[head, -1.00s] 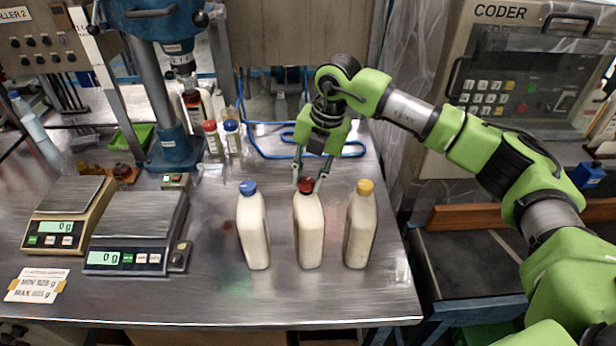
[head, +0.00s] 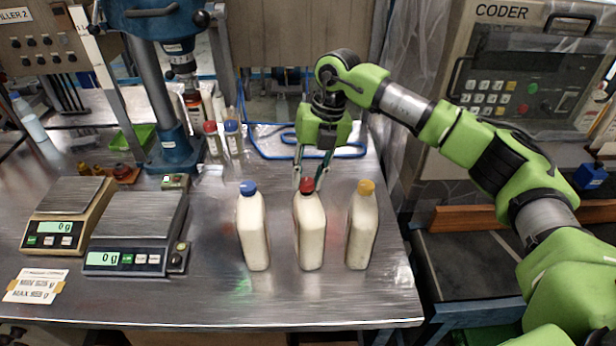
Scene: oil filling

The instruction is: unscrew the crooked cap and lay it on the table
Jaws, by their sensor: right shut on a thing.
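Three white-filled bottles stand upright in a row on the metal table (head: 330,302). The left bottle (head: 252,232) has a blue cap (head: 248,187), the middle bottle (head: 310,232) a red cap (head: 307,185), the right bottle (head: 361,230) a yellow cap (head: 366,187). Which cap sits crooked is too small to tell for sure. My right gripper (head: 311,183) points down at the middle bottle, its fingers on either side of the red cap and shut on it. The red cap is still at the bottle's mouth. My left gripper is not in view.
Two scales (head: 138,225) (head: 62,222) and a label card (head: 36,286) are at the left. A blue press column (head: 160,90) stands behind them. The table front is clear.

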